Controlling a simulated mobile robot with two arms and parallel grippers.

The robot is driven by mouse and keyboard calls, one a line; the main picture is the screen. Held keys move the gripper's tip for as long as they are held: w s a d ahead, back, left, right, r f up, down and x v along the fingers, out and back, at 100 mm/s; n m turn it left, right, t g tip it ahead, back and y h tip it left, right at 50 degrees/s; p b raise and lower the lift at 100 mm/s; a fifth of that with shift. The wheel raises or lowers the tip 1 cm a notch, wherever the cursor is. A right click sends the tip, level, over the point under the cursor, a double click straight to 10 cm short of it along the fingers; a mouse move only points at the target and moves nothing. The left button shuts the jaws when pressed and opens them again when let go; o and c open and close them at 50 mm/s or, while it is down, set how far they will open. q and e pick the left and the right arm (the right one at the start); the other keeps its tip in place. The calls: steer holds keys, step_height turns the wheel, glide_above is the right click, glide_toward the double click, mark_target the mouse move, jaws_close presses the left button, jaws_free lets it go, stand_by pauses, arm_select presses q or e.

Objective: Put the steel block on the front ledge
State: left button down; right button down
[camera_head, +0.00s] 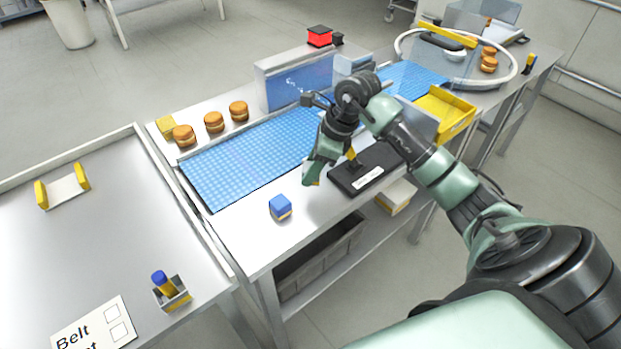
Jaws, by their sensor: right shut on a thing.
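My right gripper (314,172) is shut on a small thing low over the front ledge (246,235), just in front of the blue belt. The fingers hide most of that thing, with only a pale, yellowish edge showing; it appears to be the steel block, as no other such block shows. I cannot tell whether it touches the ledge. The ledge is the bare metal strip along the near side of the belt. My left gripper is not in view.
A blue block with a pale base (280,207) stands on the ledge left of the gripper. A black pad (350,183) lies to the right. Several filled rounds (214,122) sit behind the belt (235,165). A yellow tray (452,112) is at right. Bare ledge lies between blue block and gripper.

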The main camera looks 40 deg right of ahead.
step_height(320, 180, down, 4)
steer(key=shift+r+p, duration=0.1)
steer(key=shift+p, duration=0.4)
steer(key=shift+f, duration=0.3)
steer(key=shift+f, duration=0.1)
steer(key=c, duration=1.3)
jaws_free()
steer(key=shift+f, duration=0.1)
steer(key=o, duration=0.4)
steer(key=shift+r, duration=0.35)
steer(key=b+v, duration=0.2)
steer(key=v, duration=0.9)
steer(key=shift+s+d+r+b, duration=0.1)
steer(key=shift+s+r+b, duration=0.15)
steer(key=shift+r+b, duration=0.05)
